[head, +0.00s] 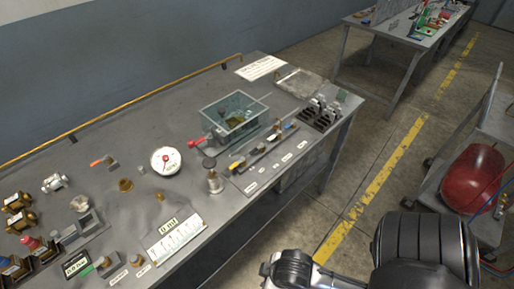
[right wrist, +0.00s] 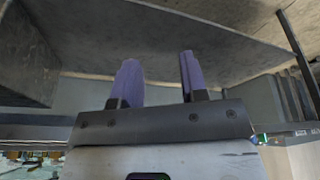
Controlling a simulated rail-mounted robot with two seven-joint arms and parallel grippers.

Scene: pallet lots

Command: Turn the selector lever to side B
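A red-handled lever (head: 197,142) sticks out on the bench beside the clear tank. A smaller orange-red handle (head: 97,162) sits on a fitting further left. I cannot tell which one is the selector lever, and no A or B marks are readable. My right gripper (right wrist: 158,58) shows in the right wrist view with its two purple fingers apart and nothing between them. It is away from both handles, facing plain grey surfaces. My left gripper is in neither view.
A cart with a red vessel (head: 472,178) stands at the right. Floor with a yellow line (head: 385,170) lies between.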

